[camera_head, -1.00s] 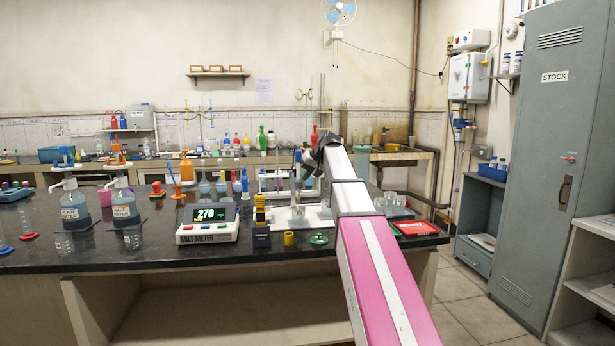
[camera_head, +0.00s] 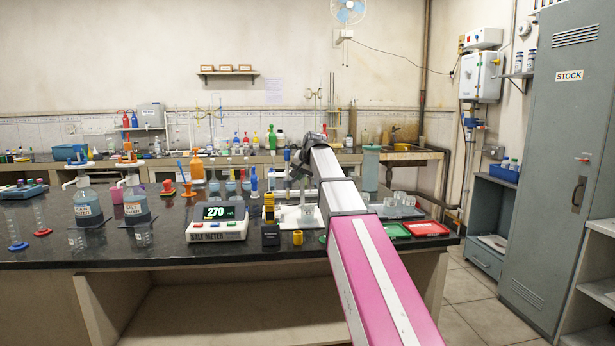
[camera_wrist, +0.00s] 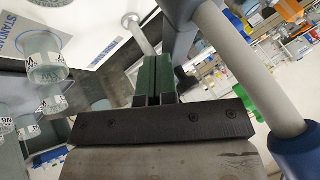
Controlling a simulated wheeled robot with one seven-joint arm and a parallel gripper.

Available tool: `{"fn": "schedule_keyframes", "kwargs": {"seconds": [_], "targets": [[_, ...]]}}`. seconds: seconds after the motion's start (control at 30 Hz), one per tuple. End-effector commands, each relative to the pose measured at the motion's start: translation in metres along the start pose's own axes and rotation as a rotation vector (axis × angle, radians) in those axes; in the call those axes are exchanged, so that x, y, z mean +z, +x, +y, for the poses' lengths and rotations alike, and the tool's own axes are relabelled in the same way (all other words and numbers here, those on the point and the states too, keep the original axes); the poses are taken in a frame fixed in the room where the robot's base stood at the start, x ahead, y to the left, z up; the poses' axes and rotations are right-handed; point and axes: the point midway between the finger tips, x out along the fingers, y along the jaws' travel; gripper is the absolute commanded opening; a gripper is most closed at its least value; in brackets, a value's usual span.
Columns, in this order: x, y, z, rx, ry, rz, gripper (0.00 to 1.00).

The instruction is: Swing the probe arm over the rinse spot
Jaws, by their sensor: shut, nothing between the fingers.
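The salt meter (camera_head: 217,222) reads 270 on the front of the bench. To its right is a white stand base (camera_head: 309,221), with my gripper (camera_head: 296,170) above and behind it. In the wrist view my dark green fingers (camera_wrist: 154,70) are together and empty. A thick grey rod with a blue end (camera_wrist: 255,75) runs along the right of that view, beside the fingers. A thin metal rod with a round end (camera_wrist: 138,30) shows just beyond the fingertips. I cannot tell for sure which rod is the probe arm. The rinse spot cannot be made out.
Two wash bottles (camera_head: 133,204) stand at left. Small glass beakers (camera_head: 403,199) stand right of my arm, with a red tray (camera_head: 427,228) in front. Beakers (camera_wrist: 42,58) also show at left in the wrist view. A yellow-and-black device (camera_head: 269,212) stands beside the meter.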

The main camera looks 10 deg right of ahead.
Motion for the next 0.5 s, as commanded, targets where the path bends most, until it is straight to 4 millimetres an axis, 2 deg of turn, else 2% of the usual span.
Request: {"fn": "schedule_keyframes", "kwargs": {"seconds": [0.23, 0.5], "targets": [[0.003, 0.009, -0.021, 0.076, 0.143, 0.077, 0.00], [0.003, 0.017, -0.036, 0.073, 0.138, 0.073, 0.00]]}}
